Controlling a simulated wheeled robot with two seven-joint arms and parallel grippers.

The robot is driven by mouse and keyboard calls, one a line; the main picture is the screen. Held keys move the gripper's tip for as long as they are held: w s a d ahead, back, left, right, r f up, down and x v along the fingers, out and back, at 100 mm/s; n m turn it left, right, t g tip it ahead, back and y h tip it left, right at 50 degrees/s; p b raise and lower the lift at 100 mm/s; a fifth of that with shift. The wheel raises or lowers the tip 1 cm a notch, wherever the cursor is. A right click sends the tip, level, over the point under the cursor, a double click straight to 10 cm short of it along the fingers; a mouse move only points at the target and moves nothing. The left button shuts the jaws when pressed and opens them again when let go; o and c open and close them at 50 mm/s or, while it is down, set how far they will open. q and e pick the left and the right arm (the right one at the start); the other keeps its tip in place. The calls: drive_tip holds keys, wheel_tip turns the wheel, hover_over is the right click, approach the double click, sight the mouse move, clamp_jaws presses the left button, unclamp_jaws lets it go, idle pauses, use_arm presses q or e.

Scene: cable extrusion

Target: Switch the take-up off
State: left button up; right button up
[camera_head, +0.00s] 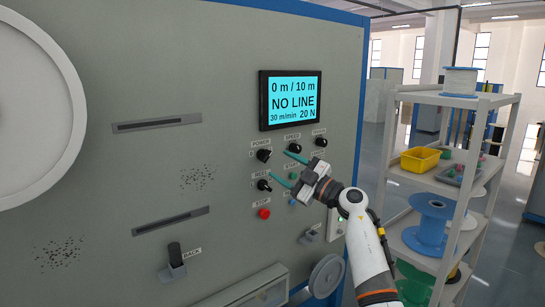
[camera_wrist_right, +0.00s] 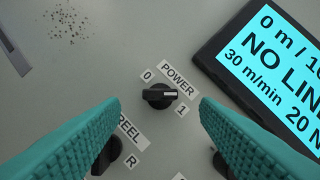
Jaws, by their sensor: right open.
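The black POWER knob (camera_head: 264,155) is on the grey machine panel (camera_head: 225,95), left below the screen. In the wrist view the knob (camera_wrist_right: 158,97) sits between labels 0 and 1, its white mark pointing right, nearer 1 than 0. My right gripper (camera_head: 284,164) is open and empty, its teal fingers in front of the panel. In the wrist view the fingers lie either side of the knob, apart from it. The screen (camera_head: 290,100) reads 0 m / 10 m, NO LINE, 30 m/min, 20 N. My left gripper is out of view.
The REEL knob (camera_head: 264,185) and a red button (camera_head: 264,213) are below POWER. The SPEED knob (camera_head: 295,146) and another knob (camera_head: 320,141) are to its right. A BACK lever (camera_head: 174,256) projects lower left. A shelf rack (camera_head: 447,98) with spools stands at right.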

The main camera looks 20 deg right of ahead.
sight(265, 156)
drive_tip(key=shift+p+x, duration=0.3)
drive_tip(key=shift+x, duration=1.9)
drive_tip(key=c, duration=1)
